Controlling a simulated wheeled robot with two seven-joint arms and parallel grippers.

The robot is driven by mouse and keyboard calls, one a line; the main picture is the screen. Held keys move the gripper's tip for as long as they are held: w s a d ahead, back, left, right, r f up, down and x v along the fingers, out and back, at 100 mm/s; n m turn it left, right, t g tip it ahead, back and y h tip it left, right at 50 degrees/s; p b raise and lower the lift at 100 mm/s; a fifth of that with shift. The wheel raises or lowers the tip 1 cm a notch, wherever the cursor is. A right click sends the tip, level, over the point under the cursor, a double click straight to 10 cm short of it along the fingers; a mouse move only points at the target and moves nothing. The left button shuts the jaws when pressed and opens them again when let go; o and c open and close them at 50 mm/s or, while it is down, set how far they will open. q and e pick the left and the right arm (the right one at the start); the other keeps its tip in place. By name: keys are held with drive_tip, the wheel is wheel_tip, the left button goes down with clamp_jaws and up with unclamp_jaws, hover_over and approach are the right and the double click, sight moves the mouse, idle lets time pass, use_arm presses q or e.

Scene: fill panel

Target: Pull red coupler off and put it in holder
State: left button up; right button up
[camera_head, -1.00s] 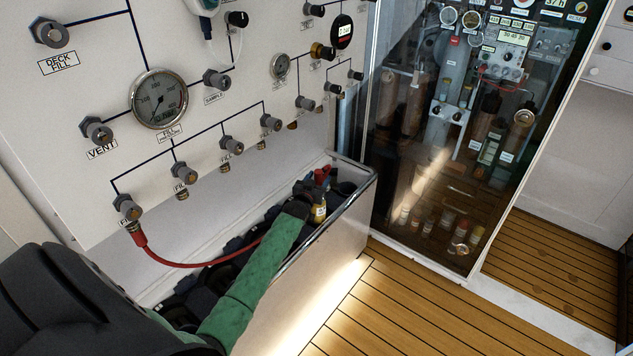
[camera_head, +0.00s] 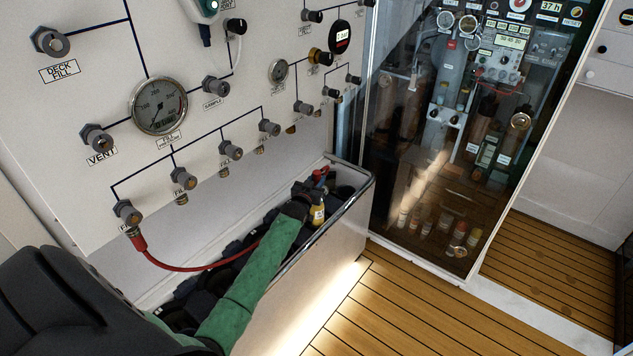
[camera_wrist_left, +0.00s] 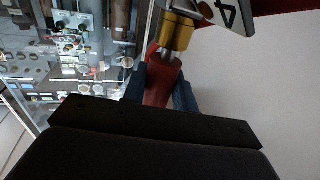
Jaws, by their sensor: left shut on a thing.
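The red coupler (camera_wrist_left: 163,82) sits between the two blue fingers of my left gripper (camera_wrist_left: 158,88) in the left wrist view. The gripper is shut on it. The coupler's upper end is at a brass fitting (camera_wrist_left: 177,32), with bright metal showing between them; I cannot tell whether they are still joined. In the head view my left gripper (camera_head: 302,193) is over the white bin, close to a red part (camera_head: 320,175) and a yellow part (camera_head: 318,213). A red hose (camera_head: 185,268) runs from a panel port (camera_head: 127,212) behind my arm. I cannot pick out the holder. My right gripper is out of view.
The white panel (camera_head: 90,180) carries several grey ports and a round gauge (camera_head: 158,105). The white bin (camera_head: 330,240) has dark contents and a raised metal rim. A glass-fronted cabinet (camera_head: 430,200) stands to the right. The wooden floor (camera_head: 400,310) is clear.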

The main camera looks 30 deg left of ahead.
sight(316, 173)
use_arm(q)
drive_tip(key=shift+r+p, duration=1.35)
drive_tip(key=shift+r, duration=0.55)
